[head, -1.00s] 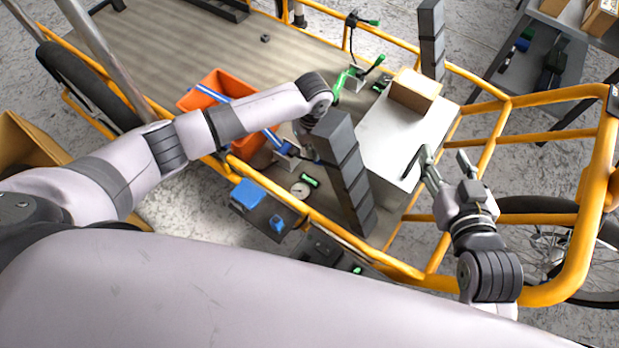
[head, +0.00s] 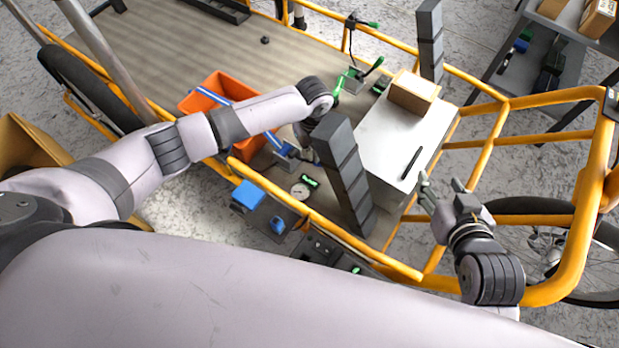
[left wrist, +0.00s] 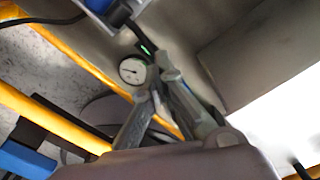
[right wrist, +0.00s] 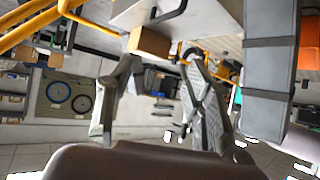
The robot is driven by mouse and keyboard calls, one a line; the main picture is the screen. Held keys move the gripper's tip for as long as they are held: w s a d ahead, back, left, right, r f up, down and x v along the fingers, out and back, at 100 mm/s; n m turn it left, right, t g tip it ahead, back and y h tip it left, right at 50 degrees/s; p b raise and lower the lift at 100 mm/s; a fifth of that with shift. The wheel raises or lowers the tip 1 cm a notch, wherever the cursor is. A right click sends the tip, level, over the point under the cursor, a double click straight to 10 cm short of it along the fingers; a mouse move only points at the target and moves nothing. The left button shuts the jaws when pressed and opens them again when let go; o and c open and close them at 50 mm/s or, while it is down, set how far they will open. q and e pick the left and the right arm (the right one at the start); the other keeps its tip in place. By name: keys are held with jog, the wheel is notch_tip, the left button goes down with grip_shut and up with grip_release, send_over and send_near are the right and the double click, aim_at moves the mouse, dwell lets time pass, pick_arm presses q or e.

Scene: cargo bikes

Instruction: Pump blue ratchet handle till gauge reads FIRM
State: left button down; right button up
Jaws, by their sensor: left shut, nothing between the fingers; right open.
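The blue ratchet handle (head: 211,93) is a long bar running across the orange bin and passing under my left forearm. A blue piece near its end also shows at the top of the left wrist view (left wrist: 108,8). The round white gauge (head: 300,191) lies beside the yellow rail; it also shows in the left wrist view (left wrist: 132,71), its reading too small to make out. My left gripper (left wrist: 160,82) is shut and empty, its fingertips close to the gauge in that view; my wrist hides it in the head view. My right gripper (head: 440,184) is open and empty beside the white box.
A white box (head: 385,140) with a black handle (head: 411,163) carries a cardboard box (head: 414,91). A dark strapped column (head: 345,175) stands right of my left wrist. Yellow rails (head: 340,236) border the cargo bed. The bed's far left is mostly clear.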

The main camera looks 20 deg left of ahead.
pick_arm(q)
jog(key=shift+w+a+r+p, duration=0.15)
jog(key=shift+a+r+p, duration=0.15)
jog(key=shift+a+p, duration=0.1)
jog(key=shift+w+a+r+p, duration=0.25)
jog(key=shift+a+r+p, duration=0.4)
jog(key=shift+a, duration=0.05)
jog(key=shift+w+a+r+p, duration=0.2)
jog(key=shift+a+r+p, duration=0.3)
jog(key=shift+a, duration=0.1)
pick_arm(e)
jog(key=s+d+f+g+h, duration=0.1)
jog(key=s+d+f+g, duration=0.1)
jog(key=s, duration=0.4)
jog(key=s+d+f+g+h, duration=0.1)
jog(key=s+d+f+g, duration=0.1)
jog(key=s+g, duration=0.3)
jog(key=shift+s+f+g, duration=0.3)
jog(key=shift+s+f, duration=0.45)
jog(key=shift+f, duration=0.15)
pick_arm(q)
jog(key=shift+d+f, duration=0.1)
